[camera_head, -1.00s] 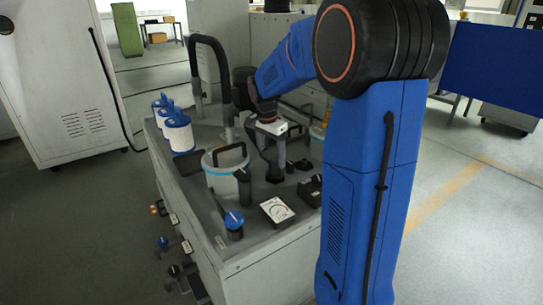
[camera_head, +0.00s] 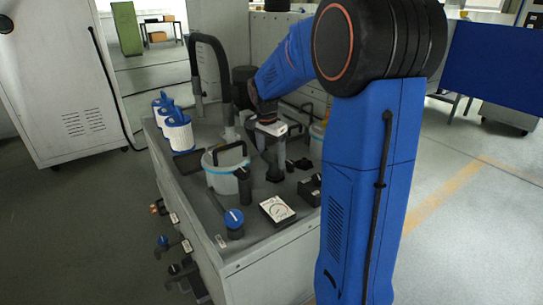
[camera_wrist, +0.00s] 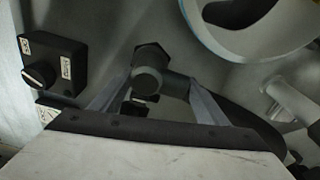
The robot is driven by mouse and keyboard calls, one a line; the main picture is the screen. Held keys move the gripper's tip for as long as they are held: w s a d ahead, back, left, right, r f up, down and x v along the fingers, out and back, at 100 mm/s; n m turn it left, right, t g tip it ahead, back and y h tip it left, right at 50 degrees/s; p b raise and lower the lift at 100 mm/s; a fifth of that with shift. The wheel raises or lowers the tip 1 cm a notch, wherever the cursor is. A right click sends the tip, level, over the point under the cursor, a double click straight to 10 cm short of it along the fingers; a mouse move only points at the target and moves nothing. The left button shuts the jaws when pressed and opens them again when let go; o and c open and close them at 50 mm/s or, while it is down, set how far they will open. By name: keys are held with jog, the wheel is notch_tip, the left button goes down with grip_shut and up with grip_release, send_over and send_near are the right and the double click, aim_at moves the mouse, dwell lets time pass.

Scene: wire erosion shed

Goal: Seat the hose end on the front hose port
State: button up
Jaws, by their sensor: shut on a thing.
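My gripper (camera_head: 270,143) is over the deck of the grey machine cabinet (camera_head: 235,262), right of the bucket. In the wrist view its two grey fingers (camera_wrist: 158,97) stand either side of a dark grey round fitting, which I take as the hose end (camera_wrist: 147,82), and are shut on it. A dark hexagonal collar (camera_wrist: 152,55) lies against it; whether they are joined or only overlap, I cannot tell. In the head view the part under the gripper is dark and partly hidden. I cannot make out for certain which fitting is the front hose port.
A bucket (camera_head: 222,180) with a pale blue rim stands close by. A switch box (camera_wrist: 50,66), a grey stub (camera_wrist: 287,100), a dial gauge (camera_head: 277,209) and a blue-topped knob (camera_head: 233,221) surround the spot. Filter cartridges (camera_head: 178,133) and a thick black arched hose (camera_head: 222,68) stand farther left.

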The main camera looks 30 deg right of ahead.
jog(key=shift+f, duration=0.2)
jog(key=o, duration=1.5)
jog(key=shift+s+a+r, duration=0.1)
jog(key=shift+a+r, duration=0.1)
jog(key=shift+r, duration=1.5)
jog(key=shift+a+r, duration=0.2)
jog(key=shift+r, duration=1.5)
jog(key=shift+s+a+r, duration=0.1)
jog(key=shift+a+r, duration=0.1)
jog(key=shift+r, duration=1.85)
